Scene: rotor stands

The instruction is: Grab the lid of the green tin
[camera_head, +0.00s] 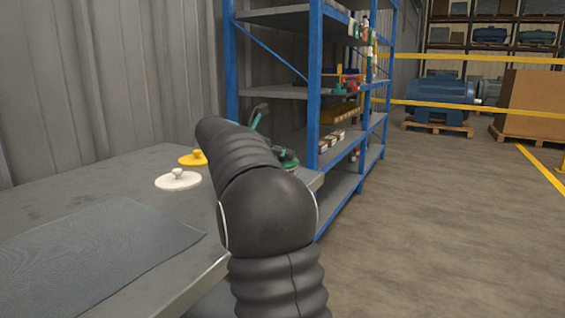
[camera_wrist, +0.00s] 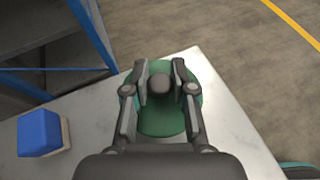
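In the wrist view, a round green lid (camera_wrist: 160,121) with a dark ball-shaped knob (camera_wrist: 162,84) lies below my gripper (camera_wrist: 161,77), near the table corner. The two fingers stand on either side of the knob and appear to touch it, with no clear gap. I cannot tell whether the lid rests on something or is raised. In the head view, my arm hides most of this area. A round green thing (camera_head: 288,159) shows just right of the arm, partly hidden. No tin body can be made out clearly.
A white lid (camera_head: 178,181) and a yellow lid (camera_head: 192,159) lie on the grey table (camera_head: 130,165), with a grey mat (camera_head: 95,245) in front. A blue block (camera_wrist: 40,132) sits left of the gripper. A blue-framed shelf (camera_head: 314,95) stands behind the table. Open floor lies right.

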